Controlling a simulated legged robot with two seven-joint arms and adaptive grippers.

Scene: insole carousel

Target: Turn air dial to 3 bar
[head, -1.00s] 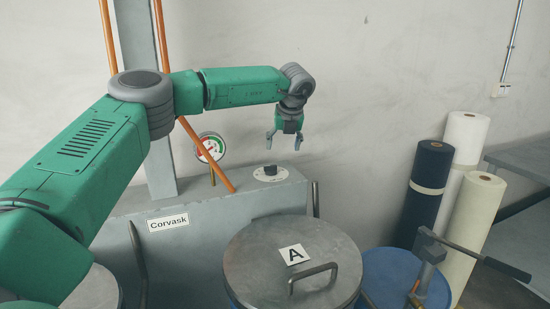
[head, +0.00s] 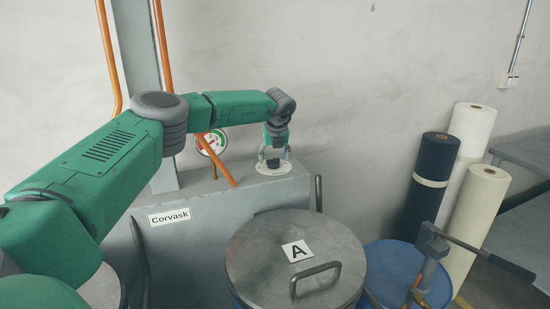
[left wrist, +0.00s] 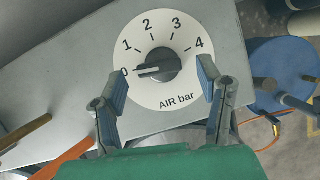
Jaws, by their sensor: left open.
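The air dial is a white round plate (left wrist: 178,98) marked 0 to 4 and "AIR bar", with a dark knob (left wrist: 158,66) at its centre. In the left wrist view the knob's pale pointer line points at 0. In the head view the dial plate (head: 262,170) lies on top of the grey Corvask cabinet (head: 225,205). My left gripper (head: 274,158) is open and directly over the dial, its fingers on either side of the knob. In the left wrist view the fingers (left wrist: 162,80) are apart, with visible gaps to the knob. My right gripper is not in view.
A lidded drum marked A (head: 260,255) and a blue drum (head: 380,265) stand in front. Several fabric rolls (head: 430,175) stand at right.

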